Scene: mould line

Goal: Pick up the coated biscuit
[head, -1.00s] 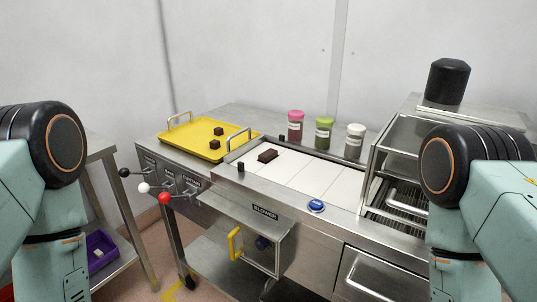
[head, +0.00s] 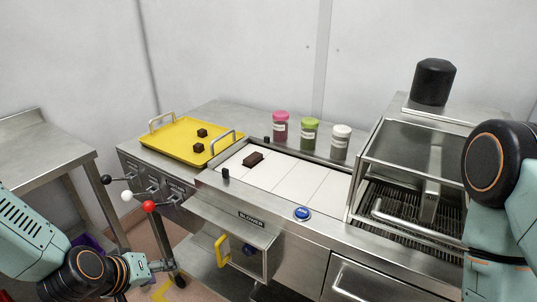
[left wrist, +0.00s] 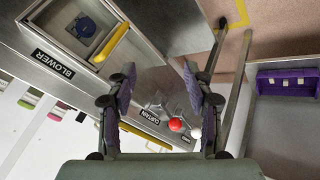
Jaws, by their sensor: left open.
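The coated biscuit (head: 253,159), a dark brown bar, lies on the white belt (head: 290,178) near its left end. My left gripper (head: 161,265) is low at the left in the head view, well below and left of the biscuit, beside the control levers. In the left wrist view my left gripper (left wrist: 160,82) has its purple-padded fingers spread with nothing between them. The biscuit does not show in that view. My right arm is at the right edge of the head view, and its gripper is out of sight.
A yellow tray (head: 180,146) with two dark cubes stands left of the belt. Jars with pink (head: 280,126), green (head: 309,133) and white (head: 341,142) lids stand behind it. Levers with black, white and red (head: 149,206) knobs stick out in front. A blue button (head: 302,213) is on the front edge.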

